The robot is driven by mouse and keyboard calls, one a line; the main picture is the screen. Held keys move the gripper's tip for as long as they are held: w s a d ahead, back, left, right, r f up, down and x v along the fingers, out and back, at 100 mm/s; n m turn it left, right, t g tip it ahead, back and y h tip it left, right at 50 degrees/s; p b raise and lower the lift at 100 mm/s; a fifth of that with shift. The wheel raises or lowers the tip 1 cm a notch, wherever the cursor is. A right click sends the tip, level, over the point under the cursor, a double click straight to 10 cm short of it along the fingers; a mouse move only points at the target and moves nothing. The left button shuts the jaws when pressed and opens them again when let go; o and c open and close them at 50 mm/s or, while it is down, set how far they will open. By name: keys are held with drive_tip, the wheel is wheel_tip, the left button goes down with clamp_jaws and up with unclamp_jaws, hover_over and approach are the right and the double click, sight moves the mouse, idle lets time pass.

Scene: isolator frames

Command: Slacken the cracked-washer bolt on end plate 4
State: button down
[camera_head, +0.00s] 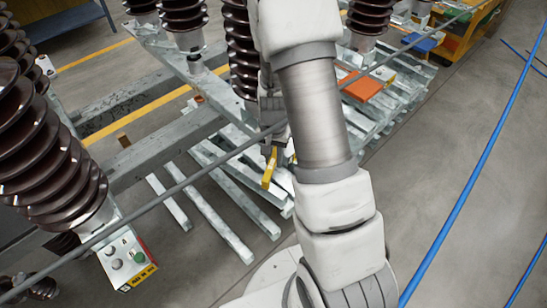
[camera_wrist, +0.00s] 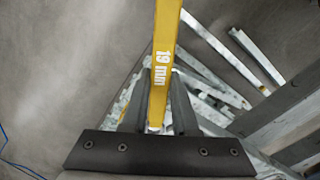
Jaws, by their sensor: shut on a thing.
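My gripper (camera_head: 271,146) is shut on a yellow spanner (camera_head: 269,170), which hangs down from the fingers above the floor and the metal bars. In the wrist view the spanner (camera_wrist: 165,50) runs up from between the grey fingers of my gripper (camera_wrist: 160,88) and past the top edge; it is marked "19 mm". Its far end is out of that view. Brown ribbed insulators (camera_head: 243,50) stand on grey metal frames (camera_head: 215,85). I cannot make out end plate 4, its bolt or a cracked washer in either view.
A button box (camera_head: 125,258) sits below the large left insulator (camera_head: 45,150). A thin grey cable or rod (camera_head: 185,182) crosses the view. Loose metal bars (camera_head: 215,215) lie near my gripper. An orange block (camera_head: 362,86) lies beyond my arm. A blue cable (camera_head: 478,165) runs over open floor at right.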

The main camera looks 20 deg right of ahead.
drive_tip(key=shift+f+b, duration=0.5)
drive_tip(key=shift+f, duration=0.2)
drive_tip(key=shift+d, duration=0.1)
drive_tip(key=s+d+n+b, duration=0.1)
drive_tip(key=d+n+b, duration=0.1)
drive_tip(key=d+n, duration=0.8)
drive_tip(key=shift+s+d+n, duration=0.25)
drive_tip(key=shift+s+n, duration=0.1)
drive_tip(key=shift+n, duration=0.75)
wheel_tip(320, 180, up, 2)
drive_tip(key=shift+r+p, duration=0.15)
drive_tip(key=shift+p, duration=0.7)
